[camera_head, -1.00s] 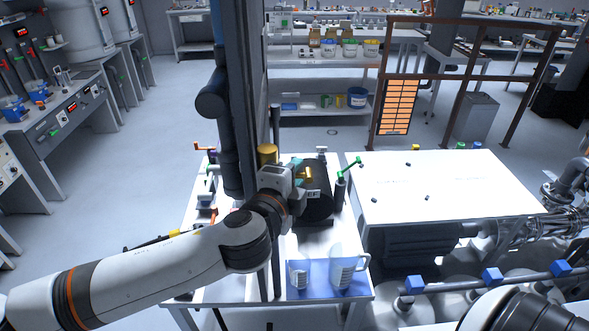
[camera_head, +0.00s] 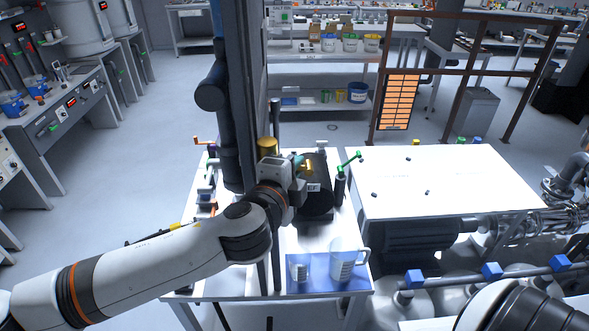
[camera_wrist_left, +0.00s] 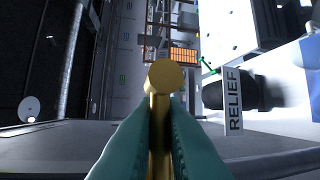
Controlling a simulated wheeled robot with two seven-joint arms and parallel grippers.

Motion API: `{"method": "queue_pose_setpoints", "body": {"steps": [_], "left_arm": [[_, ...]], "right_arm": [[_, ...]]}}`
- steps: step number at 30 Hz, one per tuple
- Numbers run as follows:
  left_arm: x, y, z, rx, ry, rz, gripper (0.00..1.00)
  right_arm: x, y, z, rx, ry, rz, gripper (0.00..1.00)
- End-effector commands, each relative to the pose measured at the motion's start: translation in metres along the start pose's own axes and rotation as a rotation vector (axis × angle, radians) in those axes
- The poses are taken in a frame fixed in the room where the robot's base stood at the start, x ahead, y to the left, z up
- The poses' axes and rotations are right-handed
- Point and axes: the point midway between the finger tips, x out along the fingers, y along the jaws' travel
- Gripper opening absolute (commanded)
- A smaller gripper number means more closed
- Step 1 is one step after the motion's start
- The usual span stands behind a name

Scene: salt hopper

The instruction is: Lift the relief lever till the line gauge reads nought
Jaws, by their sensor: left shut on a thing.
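My left gripper (camera_head: 299,163) is over the bench beside the black drum-like body. In the left wrist view its teal fingers (camera_wrist_left: 160,140) are shut on the brass relief lever (camera_wrist_left: 160,80), whose round end points away from the fingers. A bit of brass also shows at the fingertips in the head view. A white plate marked RELIEF (camera_wrist_left: 233,100) is just right of the lever. A small pale disc (camera_wrist_left: 28,109) at the left may be the line gauge, but I cannot read it. My right gripper is out of view.
A dark upright column (camera_head: 240,90) stands behind my left forearm. A green-handled valve (camera_head: 347,165) is just right of the black body. Clear jugs (camera_head: 345,262) stand on a blue mat at the bench front. A white tabletop (camera_head: 440,190) lies to the right.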

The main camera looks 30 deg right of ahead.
Motion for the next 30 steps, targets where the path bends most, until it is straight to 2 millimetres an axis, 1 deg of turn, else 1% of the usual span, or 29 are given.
{"method": "queue_pose_setpoints", "body": {"steps": [1,5,12,18,24,30], "left_arm": [[0.000,-0.004,0.000,-0.020,-0.004,0.006,0.00],[0.000,-0.002,0.000,-0.083,-0.018,0.032,0.00],[-0.002,0.005,-0.001,-0.245,-0.053,0.099,0.00],[-0.004,0.014,-0.002,-0.373,-0.082,0.153,0.00],[-0.006,0.020,-0.004,-0.470,-0.103,0.192,0.00],[-0.007,0.024,-0.005,-0.522,-0.113,0.214,0.00]], "right_arm": [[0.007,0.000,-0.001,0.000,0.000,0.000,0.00],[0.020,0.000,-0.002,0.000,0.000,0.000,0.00],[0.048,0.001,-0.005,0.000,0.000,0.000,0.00],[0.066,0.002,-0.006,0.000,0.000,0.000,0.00],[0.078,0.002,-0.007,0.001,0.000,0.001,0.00],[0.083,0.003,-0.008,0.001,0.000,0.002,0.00]]}}
